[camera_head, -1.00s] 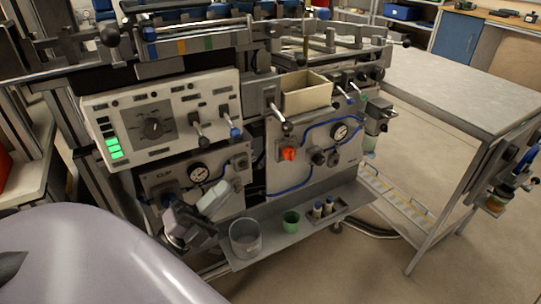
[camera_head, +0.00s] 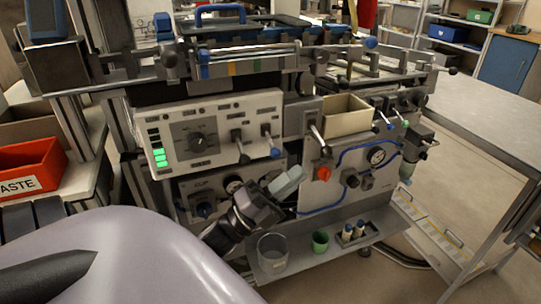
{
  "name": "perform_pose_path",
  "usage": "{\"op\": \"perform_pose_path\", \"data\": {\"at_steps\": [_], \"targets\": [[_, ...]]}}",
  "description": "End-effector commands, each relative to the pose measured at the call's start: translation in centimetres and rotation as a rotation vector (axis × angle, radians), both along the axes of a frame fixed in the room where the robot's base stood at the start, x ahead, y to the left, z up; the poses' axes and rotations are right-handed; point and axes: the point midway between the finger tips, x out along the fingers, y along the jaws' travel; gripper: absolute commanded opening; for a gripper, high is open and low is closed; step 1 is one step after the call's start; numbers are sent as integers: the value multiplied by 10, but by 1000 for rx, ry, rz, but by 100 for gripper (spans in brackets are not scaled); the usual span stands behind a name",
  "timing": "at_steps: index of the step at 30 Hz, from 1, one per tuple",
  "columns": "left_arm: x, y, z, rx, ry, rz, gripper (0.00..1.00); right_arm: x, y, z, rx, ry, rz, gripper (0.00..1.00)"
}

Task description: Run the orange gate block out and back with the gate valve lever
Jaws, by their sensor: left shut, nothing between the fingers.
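A small orange strip (camera_head: 233,68) shows between blue and green ones under the top rail; I cannot tell whether it is the gate block. An orange-red knob (camera_head: 323,174) sits on the right panel. Another lever (camera_head: 319,138) stands above the orange-red knob. I cannot tell which is the gate valve lever. My left gripper (camera_head: 290,182) is shut and empty, in front of the lower panel, below the blue-tipped lever and left of the knob. My right gripper is not in view.
A cream open box (camera_head: 348,118) sits on the machine. The low shelf holds a clear beaker (camera_head: 272,252), a green cup (camera_head: 320,241) and small bottles (camera_head: 353,232). A red waste bin (camera_head: 30,170) stands left. A bare table (camera_head: 480,105) lies right.

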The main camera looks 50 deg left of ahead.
Motion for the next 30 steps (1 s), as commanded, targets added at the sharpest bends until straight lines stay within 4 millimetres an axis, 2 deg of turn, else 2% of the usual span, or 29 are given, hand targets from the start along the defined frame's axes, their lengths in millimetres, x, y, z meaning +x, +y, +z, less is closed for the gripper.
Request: {"op": "perform_pose_path", "data": {"at_steps": [3,9,22,30], "targets": [[16,-6,14,0,-1,-1,0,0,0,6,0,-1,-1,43],[30,-12,23,0,1,-1,0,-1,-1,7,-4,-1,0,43],[32,-13,24,-1,3,0,0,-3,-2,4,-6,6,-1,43],[31,-14,29,-45,21,0,0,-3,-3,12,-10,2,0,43]]}}
